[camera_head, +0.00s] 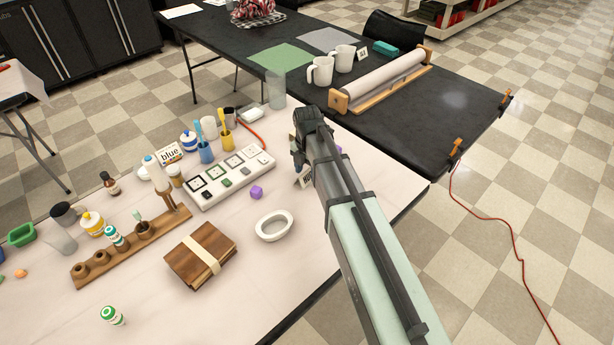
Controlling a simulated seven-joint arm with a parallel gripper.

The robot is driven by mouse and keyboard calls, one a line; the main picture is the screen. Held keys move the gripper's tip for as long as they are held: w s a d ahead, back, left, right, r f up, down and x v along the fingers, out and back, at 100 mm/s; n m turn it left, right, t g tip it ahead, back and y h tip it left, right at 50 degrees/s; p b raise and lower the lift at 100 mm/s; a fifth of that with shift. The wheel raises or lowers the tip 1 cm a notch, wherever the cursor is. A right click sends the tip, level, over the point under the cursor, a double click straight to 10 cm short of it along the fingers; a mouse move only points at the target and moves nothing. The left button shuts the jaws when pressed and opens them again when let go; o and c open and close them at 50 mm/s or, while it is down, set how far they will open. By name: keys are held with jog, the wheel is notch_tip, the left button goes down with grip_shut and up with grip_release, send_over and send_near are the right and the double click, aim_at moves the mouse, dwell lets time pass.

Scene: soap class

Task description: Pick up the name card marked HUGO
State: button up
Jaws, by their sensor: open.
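No lettering that reads HUGO can be made out. A small white folded card (304,181) stands on the pale table (345,268), partly hidden by my arm, its marking unreadable. Another small white card (362,53) with a dark mark stands by the mugs on the black table; it is too small to read. My gripper (298,160) is over the right part of the pale table, just above and left of the partly hidden card. It appears empty, and its jaws look open, though its fingertips are small and dark here.
Strapped wooden boards (200,256) and a wooden rack (130,248) are nearer. White mugs (320,71) and a paper roll (385,78) occupy the black table (450,125).

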grip_shut()
dwell(0.5)
jog(key=shift+r, duration=0.1)
